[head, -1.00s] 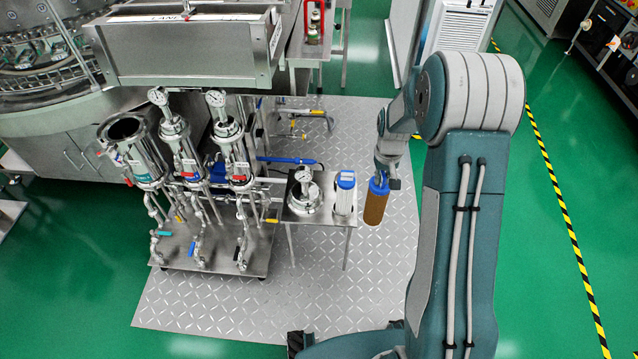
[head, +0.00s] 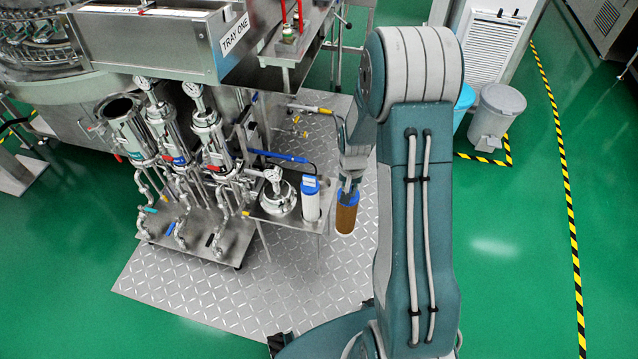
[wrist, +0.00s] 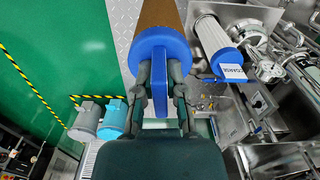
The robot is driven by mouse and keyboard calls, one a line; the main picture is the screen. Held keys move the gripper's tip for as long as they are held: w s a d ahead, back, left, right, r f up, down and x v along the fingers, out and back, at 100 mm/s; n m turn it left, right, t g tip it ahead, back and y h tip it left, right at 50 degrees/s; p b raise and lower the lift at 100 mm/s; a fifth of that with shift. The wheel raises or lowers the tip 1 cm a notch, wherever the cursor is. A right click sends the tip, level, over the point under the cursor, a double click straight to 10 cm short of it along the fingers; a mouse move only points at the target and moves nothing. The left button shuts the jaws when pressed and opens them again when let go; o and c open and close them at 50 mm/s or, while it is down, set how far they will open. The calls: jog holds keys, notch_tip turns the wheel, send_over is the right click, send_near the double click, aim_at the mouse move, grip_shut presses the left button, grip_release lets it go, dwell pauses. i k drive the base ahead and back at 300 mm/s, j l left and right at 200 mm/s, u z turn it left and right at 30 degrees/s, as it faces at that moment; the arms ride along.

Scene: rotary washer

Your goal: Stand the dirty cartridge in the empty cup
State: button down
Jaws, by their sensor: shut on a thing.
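The dirty cartridge (head: 346,216) is brown with a blue cap. My gripper (head: 348,186) is shut on the cap's blue handle, and the cartridge hangs below it, nearly upright, to the right of a small steel stand. In the wrist view my gripper (wrist: 163,88) pinches the blue handle, and the brown body (wrist: 162,14) runs to the top edge. An open-topped steel cup (head: 128,130) stands leftmost among three housings on the skid; its inside looks dark and I cannot see its bottom. The cartridge is well to the right of it.
A white cartridge with a blue cap (head: 311,203) and a steel lid with a gauge (head: 277,201) stand on the small stand. Two lidded housings with gauges (head: 205,135) are beside the cup. A steel tray box (head: 160,45) is above and behind. Bins (head: 497,112) stand back right.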

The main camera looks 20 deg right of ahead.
aim_at(321, 186)
jog(key=i, duration=0.9)
